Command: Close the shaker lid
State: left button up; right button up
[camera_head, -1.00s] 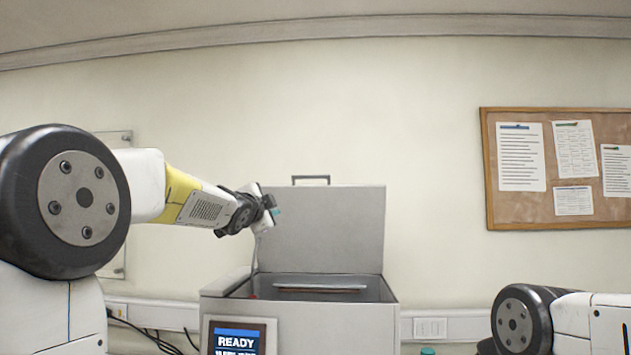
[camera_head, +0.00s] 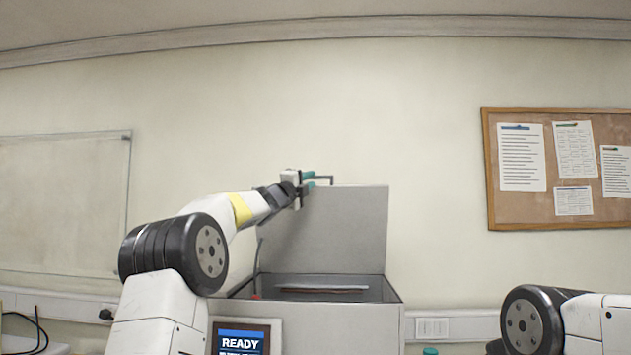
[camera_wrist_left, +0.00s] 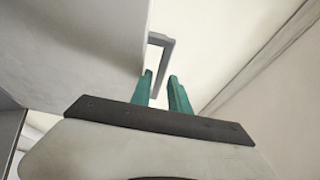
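The shaker (camera_head: 350,318) is a grey box with a "READY" screen on its front. Its lid (camera_head: 345,230) stands upright, open, at the back of the box. A dark handle (camera_head: 331,179) sits on the lid's top edge; it also shows in the left wrist view (camera_wrist_left: 163,40). My left gripper (camera_head: 312,180) is at the left end of the handle, near the lid's top edge. Contact is not clear.
The shaker's opening (camera_head: 320,290) is uncovered, with a flat light piece across it. A corkboard (camera_head: 560,215) hangs on the wall at right. The space above the lid is clear.

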pick_arm(q)
jog(key=shift+w+d+r, duration=0.2)
jog(key=shift+w+r, duration=0.05)
jog(key=shift+w, duration=0.3)
jog(key=shift+c, duration=0.2)
grip_shut()
jog(key=shift+f, duration=0.1)
dwell(0.9)
